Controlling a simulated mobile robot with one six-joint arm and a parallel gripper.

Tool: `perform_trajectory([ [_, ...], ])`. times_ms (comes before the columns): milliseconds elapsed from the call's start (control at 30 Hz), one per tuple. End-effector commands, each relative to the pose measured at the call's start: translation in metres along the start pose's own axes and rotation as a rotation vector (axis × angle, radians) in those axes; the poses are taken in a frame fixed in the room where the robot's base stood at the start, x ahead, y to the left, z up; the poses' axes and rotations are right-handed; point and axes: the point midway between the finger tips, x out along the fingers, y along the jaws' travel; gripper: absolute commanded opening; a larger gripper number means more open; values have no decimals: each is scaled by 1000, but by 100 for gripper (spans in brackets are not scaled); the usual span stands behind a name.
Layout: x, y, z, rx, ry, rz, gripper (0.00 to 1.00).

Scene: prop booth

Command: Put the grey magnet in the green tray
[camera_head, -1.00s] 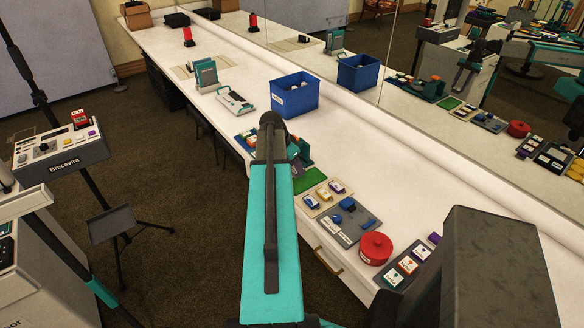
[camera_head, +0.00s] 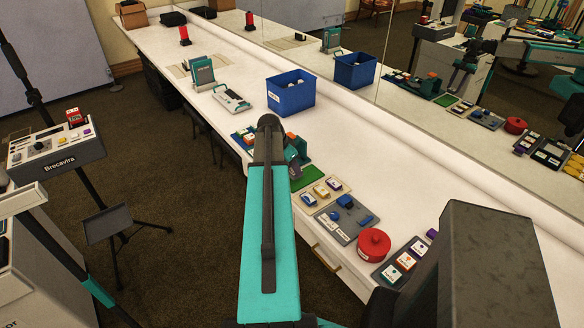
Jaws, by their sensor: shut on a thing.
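The green tray (camera_head: 308,179) lies on the white counter, just right of my teal arm, and its left part is hidden. Most of the gripper is behind my arm. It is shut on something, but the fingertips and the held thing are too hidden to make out. I cannot pick out the grey magnet anywhere in view.
A teal-and-orange device (camera_head: 299,147) stands close behind the green tray. A beige tray (camera_head: 331,200), a grey tray (camera_head: 352,233) and a red canister (camera_head: 373,245) line the counter's near side. A blue bin (camera_head: 291,92) stands farther back. A mirror runs along the right.

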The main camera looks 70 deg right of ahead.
Motion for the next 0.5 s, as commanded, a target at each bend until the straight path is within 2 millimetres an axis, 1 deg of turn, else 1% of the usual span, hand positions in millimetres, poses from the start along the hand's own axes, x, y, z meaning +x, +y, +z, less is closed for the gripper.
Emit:
perform_trajectory([
  [100, 9, 0, 4, 0, 0, 1, 12],
  [500, 31, 0, 12, 1, 1, 0, 12],
])
